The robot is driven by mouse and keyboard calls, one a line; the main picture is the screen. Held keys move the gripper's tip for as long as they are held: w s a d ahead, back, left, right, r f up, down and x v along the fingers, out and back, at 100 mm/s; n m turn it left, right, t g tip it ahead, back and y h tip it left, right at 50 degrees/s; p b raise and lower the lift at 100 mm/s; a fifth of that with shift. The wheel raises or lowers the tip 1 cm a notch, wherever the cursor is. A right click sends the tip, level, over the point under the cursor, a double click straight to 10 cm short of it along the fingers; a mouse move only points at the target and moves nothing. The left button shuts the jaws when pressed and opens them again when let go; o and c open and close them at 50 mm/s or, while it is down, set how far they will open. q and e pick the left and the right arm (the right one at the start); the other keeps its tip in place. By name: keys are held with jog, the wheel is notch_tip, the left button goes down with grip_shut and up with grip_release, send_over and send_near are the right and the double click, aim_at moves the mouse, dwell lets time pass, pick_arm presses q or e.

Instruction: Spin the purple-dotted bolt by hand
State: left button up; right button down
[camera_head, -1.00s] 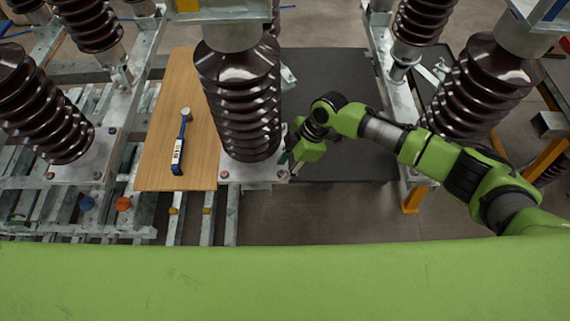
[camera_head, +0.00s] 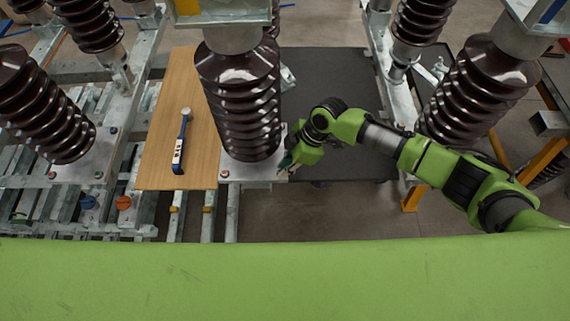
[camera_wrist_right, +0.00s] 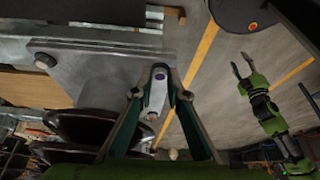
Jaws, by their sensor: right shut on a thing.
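The purple-dotted bolt (camera_wrist_right: 158,77) shows in the right wrist view as a pale metal bolt with a purple spot on its end, at the edge of the grey base plate (camera_wrist_right: 100,70). My right gripper (camera_wrist_right: 158,93) has a finger on each side of it and is shut on it. In the head view my right gripper (camera_head: 284,165) is at the right front corner of the base plate (camera_head: 248,174), below the dark ribbed insulator (camera_head: 240,105); the bolt cannot be made out there. My left gripper (camera_wrist_right: 242,66) shows only in the right wrist view, apart from the plate, fingers spread and empty.
A wooden board (camera_head: 155,150) with a blue-handled tool (camera_head: 181,140) lies left of the insulator. A dark panel (camera_head: 335,90) lies behind my right arm. Other insulators (camera_head: 480,88) stand to both sides. Another bolt (camera_wrist_right: 44,61) sits on the plate.

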jog(key=m, duration=0.1)
jog(key=m+t+p, duration=0.1)
jog(key=shift+s+r+m, duration=0.15)
jog(key=shift+s+m, duration=0.05)
jog(key=shift+m, duration=0.1)
jog(key=m, duration=0.1)
jog(key=m+t+p, duration=0.1)
jog(key=m, duration=0.1)
jog(key=shift+s+a+m, duration=0.15)
jog(key=shift+m, duration=0.15)
jog(key=m, duration=0.1)
jog(key=m+t+h, duration=0.1)
jog(key=m, duration=0.1)
jog(key=shift+s+a+m, duration=0.1)
jog(key=shift+a+m, duration=0.05)
jog(key=shift+m, duration=0.15)
jog(key=m+t+h, duration=0.1)
jog(key=m, duration=0.2)
jog(key=shift+a+m, duration=0.15)
jog(key=shift+m, duration=0.25)
jog(key=m+h, duration=0.2)
jog(key=m, duration=0.2)
jog(key=shift+a+t, duration=0.15)
jog(key=shift+t, duration=0.25)
jog(key=shift+m+h, duration=0.5)
jog(key=shift+m, duration=0.7)
jog(key=c, duration=2)
grip_release()
